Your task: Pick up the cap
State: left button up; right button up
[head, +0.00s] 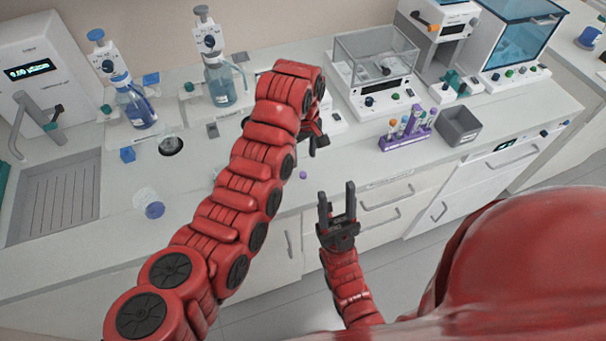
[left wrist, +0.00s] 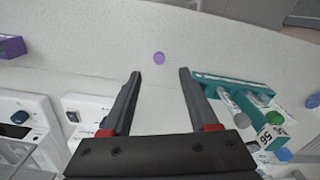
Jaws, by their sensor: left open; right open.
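A small purple cap (head: 303,174) lies on the white counter near its front edge. It also shows in the left wrist view (left wrist: 158,58), a little beyond my left fingertips and lined up with the gap between them. My left gripper (left wrist: 160,73) is open and empty above the counter. In the head view my left arm partly hides this gripper. My right gripper (head: 338,198) is open and empty, in front of the counter edge, fingers pointing up in the picture.
A teal rack (left wrist: 232,80) with tubes stands close to the right of my left fingers in the wrist view. A purple tube rack (head: 405,140) and a grey bin (head: 458,126) stand farther right on the counter. The counter around the cap is clear.

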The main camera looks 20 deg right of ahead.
aim_at(303, 173)
pick_arm(q)
notch_tip(303, 173, down, 3)
jog(key=shift+r+b, duration=0.15)
jog(key=shift+b, duration=0.15)
jog(key=shift+w, duration=0.1)
notch_tip(303, 173, down, 4)
jog(key=p, duration=0.3)
jog(key=shift+r, duration=0.1)
jog(key=shift+w+f, duration=0.1)
jog(key=shift+f, duration=0.6)
grip_shut()
